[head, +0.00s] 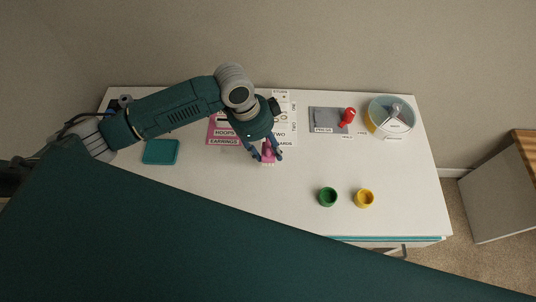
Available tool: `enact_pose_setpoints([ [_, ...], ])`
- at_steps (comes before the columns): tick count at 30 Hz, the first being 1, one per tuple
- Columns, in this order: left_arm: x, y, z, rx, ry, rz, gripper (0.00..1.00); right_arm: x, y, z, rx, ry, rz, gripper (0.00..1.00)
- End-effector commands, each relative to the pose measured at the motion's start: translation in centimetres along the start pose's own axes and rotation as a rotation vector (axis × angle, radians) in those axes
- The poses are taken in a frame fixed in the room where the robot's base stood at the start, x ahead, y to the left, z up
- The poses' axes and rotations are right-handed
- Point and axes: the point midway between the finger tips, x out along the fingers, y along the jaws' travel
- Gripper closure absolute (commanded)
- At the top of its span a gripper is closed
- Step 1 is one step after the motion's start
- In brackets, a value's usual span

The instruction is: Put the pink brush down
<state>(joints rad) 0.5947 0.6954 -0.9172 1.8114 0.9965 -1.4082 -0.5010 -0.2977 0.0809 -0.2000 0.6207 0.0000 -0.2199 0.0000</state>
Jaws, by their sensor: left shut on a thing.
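The pink brush (268,151) is between the fingers of my left gripper (267,156), near the middle of the white tabletop (260,190). My left gripper points down and is shut on the brush. The gripper and its fingers hide part of the brush. I cannot tell whether the brush touches the tabletop. My right gripper is not in view.
A pink labelled board (222,132) and white cards (288,110) lie behind the gripper. A teal tray (160,152) is at left. A green cup (327,197) and a yellow cup (365,198) stand front right. A red-handled stamp (348,116) and round container (391,117) are back right.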

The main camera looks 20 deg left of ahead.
Motion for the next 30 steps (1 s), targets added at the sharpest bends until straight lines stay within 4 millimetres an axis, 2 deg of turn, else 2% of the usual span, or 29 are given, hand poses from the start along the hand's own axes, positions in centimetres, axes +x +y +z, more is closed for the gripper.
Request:
enact_pose_setpoints([
  [10, 4.1, 0.1, 1.1, 0.0, -0.001, 0.001, 0.91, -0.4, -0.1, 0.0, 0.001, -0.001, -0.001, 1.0],
  [23, 4.8, 0.1, 1.3, 0.001, 0.0, 0.0, 0.91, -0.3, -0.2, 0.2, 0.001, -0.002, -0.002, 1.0],
  [24, 4.7, 0.1, 1.2, 0.001, 0.0, 0.0, 0.51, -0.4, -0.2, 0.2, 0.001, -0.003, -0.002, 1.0],
  [26, 4.7, 0.1, 1.2, 0.001, 0.0, 0.0, 0.4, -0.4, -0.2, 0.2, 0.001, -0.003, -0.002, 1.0],
  [30, 4.7, 0.1, 1.3, 0.001, 0.0, 0.0, 0.4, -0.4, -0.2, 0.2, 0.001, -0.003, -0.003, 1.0],
])
